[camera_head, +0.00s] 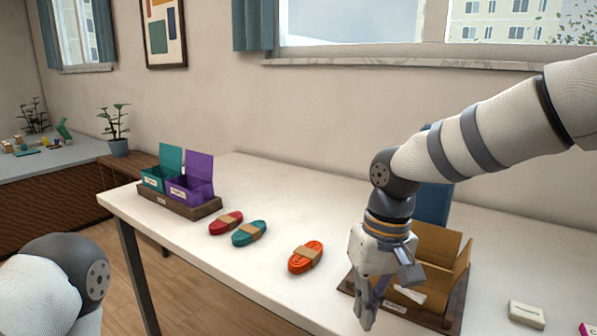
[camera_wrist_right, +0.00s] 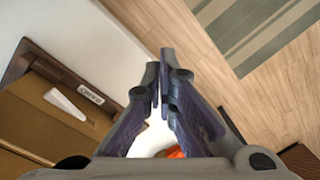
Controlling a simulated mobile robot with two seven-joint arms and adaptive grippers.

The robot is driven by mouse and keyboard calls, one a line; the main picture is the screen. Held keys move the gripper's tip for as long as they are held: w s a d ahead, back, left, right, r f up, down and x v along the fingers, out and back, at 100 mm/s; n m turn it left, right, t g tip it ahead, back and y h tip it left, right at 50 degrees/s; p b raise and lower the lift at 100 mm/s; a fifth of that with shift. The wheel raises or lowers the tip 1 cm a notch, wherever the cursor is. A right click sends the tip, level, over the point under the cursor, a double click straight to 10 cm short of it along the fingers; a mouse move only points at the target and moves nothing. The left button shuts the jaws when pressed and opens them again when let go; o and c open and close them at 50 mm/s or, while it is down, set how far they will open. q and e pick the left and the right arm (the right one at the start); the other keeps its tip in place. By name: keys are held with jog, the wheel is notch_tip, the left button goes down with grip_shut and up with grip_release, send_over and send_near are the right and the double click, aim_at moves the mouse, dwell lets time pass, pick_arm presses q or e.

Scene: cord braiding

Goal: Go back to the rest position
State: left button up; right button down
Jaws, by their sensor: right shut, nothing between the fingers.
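My right gripper (camera_head: 367,312) points down just left of the open cardboard box (camera_head: 447,243), near the front edge of the table. Its fingers are closed together with nothing between them, and this also shows in the right wrist view (camera_wrist_right: 160,82). An orange cord bundle (camera_head: 306,257) lies left of the gripper, apart from it. A bit of orange (camera_wrist_right: 174,153) shows behind the fingers in the right wrist view. A red cord bundle (camera_head: 226,222) and a teal cord bundle (camera_head: 249,233) lie farther left. Only a rounded link of my left arm shows; its gripper is out of frame.
The white table (camera_head: 270,187) has free room at the back. A teal box (camera_head: 168,162) and a purple box (camera_head: 197,178) stand on a wooden tray at the left end. The cardboard box sits on a dark tray. A small white box (camera_head: 526,313) lies at right.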

jog(key=s+f+y, duration=0.1)
jog(key=s+f, duration=0.3)
jog(key=f, duration=0.3)
jog(key=s+d+f+m+g, duration=0.1)
jog(key=s+f, duration=0.2)
jog(key=f, duration=0.3)
jog(key=s+f+y, duration=0.1)
jog(key=s+f, duration=0.3)
jog(key=f, duration=0.3)
jog(key=s+d+f+h, duration=0.1)
jog(key=s+d+f, duration=0.1)
jog(key=s+d, duration=0.2)
jog(key=s+d+f+m+h, duration=0.1)
jog(key=s+d+f, duration=0.1)
jog(key=s, duration=0.7)
jog(key=s+d+f+m, duration=0.1)
jog(key=s+d+f, duration=0.1)
jog(key=s+d, duration=0.3)
jog(key=shift+s+d+f+h, duration=0.3)
jog(key=shift+s+f+h, duration=0.1)
jog(key=shift+s, duration=0.8)
